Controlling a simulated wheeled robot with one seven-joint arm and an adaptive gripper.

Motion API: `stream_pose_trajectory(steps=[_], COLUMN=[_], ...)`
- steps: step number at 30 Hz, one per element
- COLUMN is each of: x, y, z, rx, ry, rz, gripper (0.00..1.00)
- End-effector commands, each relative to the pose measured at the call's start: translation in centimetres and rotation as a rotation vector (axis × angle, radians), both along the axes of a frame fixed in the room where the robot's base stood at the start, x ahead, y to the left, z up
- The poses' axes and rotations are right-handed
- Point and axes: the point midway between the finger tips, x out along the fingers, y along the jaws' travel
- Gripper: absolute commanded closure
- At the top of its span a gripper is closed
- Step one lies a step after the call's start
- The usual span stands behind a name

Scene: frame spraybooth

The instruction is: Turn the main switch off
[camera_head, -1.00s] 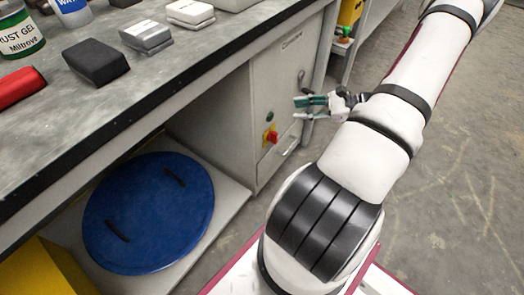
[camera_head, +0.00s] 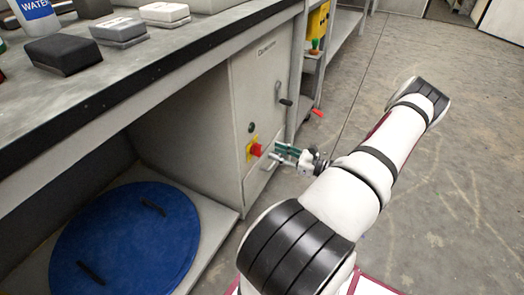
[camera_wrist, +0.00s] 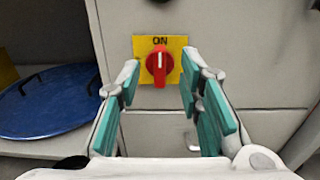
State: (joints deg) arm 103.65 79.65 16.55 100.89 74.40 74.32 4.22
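The main switch is a red rotary knob (camera_wrist: 159,63) on a yellow plate (camera_wrist: 177,44) marked ON, on the front of a grey cabinet. Its white pointer line stands upright, towards ON. In the head view the red knob (camera_head: 256,149) sits low on the cabinet front. My gripper (camera_wrist: 160,85) is open, with its teal-padded fingers to the left and right of the knob in the wrist picture. Nothing is between the fingers that they touch. In the head view my gripper (camera_head: 277,155) is just right of the knob, in front of the cabinet.
A drawer or panel with a handle (camera_wrist: 192,141) lies below the switch. A black lever (camera_head: 281,94) is higher on the cabinet (camera_head: 257,85). The worktop edge (camera_head: 150,95) overhangs. Floor at right is clear.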

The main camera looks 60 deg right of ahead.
Motion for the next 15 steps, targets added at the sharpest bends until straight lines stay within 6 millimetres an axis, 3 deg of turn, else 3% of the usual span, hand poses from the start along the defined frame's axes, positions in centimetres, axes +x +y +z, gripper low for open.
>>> stream_pose_trajectory(steps=[6,15], x=[4.0,6.5], y=[0.4,0.5], z=[-0.2,-0.1], rx=[0.0,-0.001], ry=[-0.001,0.001], rz=[0.003,0.0], gripper=[0.67,0.67])
